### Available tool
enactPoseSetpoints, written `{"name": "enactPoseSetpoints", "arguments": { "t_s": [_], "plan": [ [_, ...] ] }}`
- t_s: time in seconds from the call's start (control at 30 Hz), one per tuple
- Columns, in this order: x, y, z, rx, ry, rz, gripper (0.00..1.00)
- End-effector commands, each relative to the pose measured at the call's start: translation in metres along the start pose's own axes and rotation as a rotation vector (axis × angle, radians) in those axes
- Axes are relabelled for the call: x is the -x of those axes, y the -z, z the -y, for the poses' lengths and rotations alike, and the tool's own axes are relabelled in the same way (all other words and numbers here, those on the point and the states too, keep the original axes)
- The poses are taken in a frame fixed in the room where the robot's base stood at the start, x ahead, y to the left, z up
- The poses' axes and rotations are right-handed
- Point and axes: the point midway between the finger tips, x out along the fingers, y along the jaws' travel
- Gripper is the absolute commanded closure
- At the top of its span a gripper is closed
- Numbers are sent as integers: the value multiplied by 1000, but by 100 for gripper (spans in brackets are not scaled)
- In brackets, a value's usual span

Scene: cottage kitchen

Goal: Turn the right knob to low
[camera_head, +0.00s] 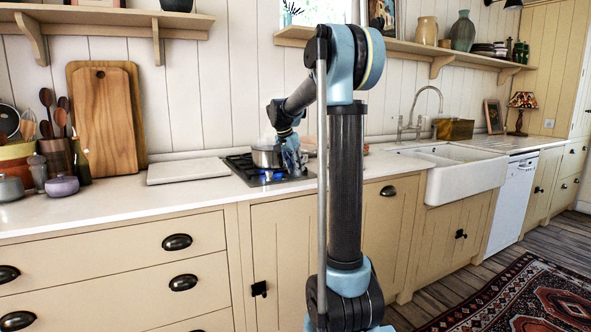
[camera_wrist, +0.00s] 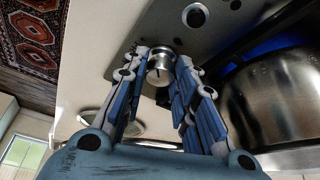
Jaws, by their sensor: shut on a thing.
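In the wrist view, my gripper (camera_wrist: 162,60) is shut on a round silver knob (camera_wrist: 160,72) on the metal cooktop panel, with one finger on each side. A second, dark-topped knob (camera_wrist: 195,15) sits apart, beyond the fingertips. The gripped knob appears to be the right one. Its pointer setting is too small to read. In the head view, my gripper (camera_head: 291,152) is at the cooktop (camera_head: 262,180), beside the metal pot (camera_head: 266,157), and hides the knobs. Blue flame glows under the pot, which also shows in the wrist view (camera_wrist: 270,100).
The cooktop is set in a pale counter (camera_head: 100,208). A flat, light board (camera_head: 187,171) lies to its left. Wooden cutting boards (camera_head: 104,115) lean on the wall. A white sink (camera_head: 465,170) is to the right. A patterned rug (camera_head: 520,295) lies on the floor.

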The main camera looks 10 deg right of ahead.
Motion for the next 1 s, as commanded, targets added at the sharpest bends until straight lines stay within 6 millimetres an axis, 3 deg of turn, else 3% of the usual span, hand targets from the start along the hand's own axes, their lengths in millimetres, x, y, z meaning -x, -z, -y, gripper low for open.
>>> {"name": "enactPoseSetpoints", "arguments": {
  "t_s": [0.6, 1.0],
  "plan": [
    [1, 1, -1, 397, 171, -5, 98],
    [1, 2, -2, 545, 232, -6, 98]
  ]
}}
